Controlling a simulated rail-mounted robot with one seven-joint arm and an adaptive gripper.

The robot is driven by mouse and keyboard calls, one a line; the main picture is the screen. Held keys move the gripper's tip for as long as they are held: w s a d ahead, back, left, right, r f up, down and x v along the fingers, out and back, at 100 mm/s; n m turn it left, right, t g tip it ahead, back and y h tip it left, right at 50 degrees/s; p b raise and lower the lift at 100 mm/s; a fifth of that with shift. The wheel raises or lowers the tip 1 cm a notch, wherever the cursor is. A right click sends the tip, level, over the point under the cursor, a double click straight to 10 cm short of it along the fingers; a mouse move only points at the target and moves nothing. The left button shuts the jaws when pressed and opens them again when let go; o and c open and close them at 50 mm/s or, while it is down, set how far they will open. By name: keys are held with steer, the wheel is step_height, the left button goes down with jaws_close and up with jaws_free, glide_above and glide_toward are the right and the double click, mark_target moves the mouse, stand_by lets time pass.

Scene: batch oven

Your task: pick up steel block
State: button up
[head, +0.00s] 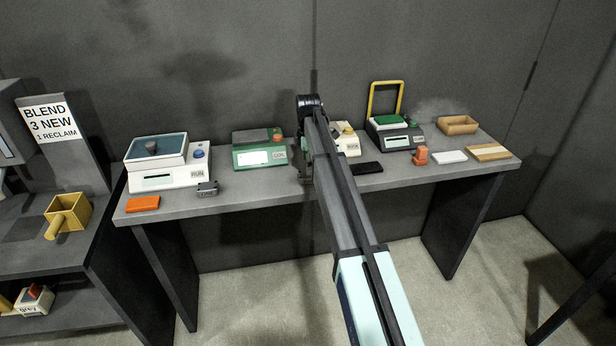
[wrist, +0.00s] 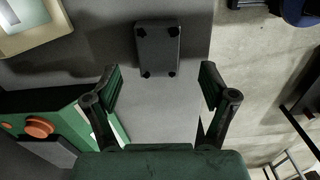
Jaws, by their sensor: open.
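A small dark grey block (head: 207,188), which looks like the steel block, sits on the bench near its front edge, between the white RUN machine and the green machine. In the head view my arm hides most of my gripper, which is right of the green machine.
The white machine (head: 168,178) and green machine (head: 260,155) flank the block. An orange slab (head: 142,203) lies at the left. A black slab (head: 367,168), white slab (head: 449,157) and wooden block (head: 489,152) lie right. The bench top (head: 235,203) around the block is clear.

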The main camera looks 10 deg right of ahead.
mark_target(308, 177)
steer(key=shift+w+f+p, duration=0.1)
steer(key=shift+f+p, duration=0.8)
steer(key=shift+f, duration=1.4)
jaws_close()
